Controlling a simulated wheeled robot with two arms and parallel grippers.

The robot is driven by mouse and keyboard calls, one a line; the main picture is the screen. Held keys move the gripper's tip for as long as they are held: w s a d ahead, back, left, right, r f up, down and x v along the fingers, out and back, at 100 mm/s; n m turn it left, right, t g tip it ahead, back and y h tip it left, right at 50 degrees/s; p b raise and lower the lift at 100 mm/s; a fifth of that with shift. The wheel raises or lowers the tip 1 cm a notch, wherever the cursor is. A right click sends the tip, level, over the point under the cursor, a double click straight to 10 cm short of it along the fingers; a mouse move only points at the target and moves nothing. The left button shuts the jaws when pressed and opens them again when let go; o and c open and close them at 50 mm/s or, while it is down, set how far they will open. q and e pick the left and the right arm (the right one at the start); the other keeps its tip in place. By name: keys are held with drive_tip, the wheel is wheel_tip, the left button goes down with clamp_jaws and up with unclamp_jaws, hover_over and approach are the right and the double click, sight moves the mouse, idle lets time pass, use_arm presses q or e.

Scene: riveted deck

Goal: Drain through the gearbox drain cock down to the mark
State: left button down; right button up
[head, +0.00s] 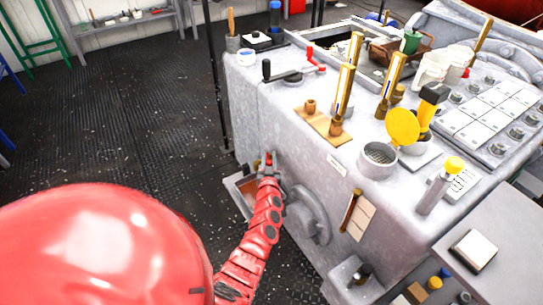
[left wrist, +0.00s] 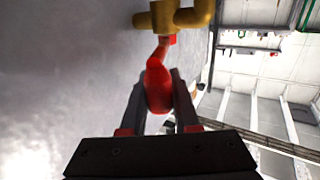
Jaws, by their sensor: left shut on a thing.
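The grey gearbox (head: 310,165) fills the middle and right of the head view. My left gripper (head: 267,172) is at the gearbox's left side wall. In the left wrist view its two dark fingers are closed around the red lever (left wrist: 158,82) of the brass drain cock (left wrist: 176,17). The cock's body is mostly hidden behind the gripper in the head view. An open tray (head: 241,192) is below the gripper, partly hidden by the arm. A brass-framed sight gauge (head: 351,208) is on the front wall beside cream plates; its level and mark are too small to read. My right gripper is not in view.
A round flange (head: 309,217) juts from the wall right of my left arm. A grey stand (head: 490,240) is at right. Deck floor (head: 120,120) is clear at left.

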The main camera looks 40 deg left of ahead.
use_arm(q)
drive_tip(key=shift+s+a+f+m+t+h+b, duration=0.15)
drive_tip(key=shift+m+t+h+b, duration=0.2)
drive_tip(key=shift+h+b, duration=0.1)
drive_tip(key=shift+s+a+f+m+t+h+b, duration=0.15)
drive_tip(key=shift+m+t+h+b, duration=0.1)
drive_tip(key=shift+m+h+b, duration=0.15)
drive_tip(key=shift+r+h, duration=0.25)
drive_tip(key=shift+h, duration=0.1)
drive_tip(key=c, duration=0.9)
unclamp_jaws()
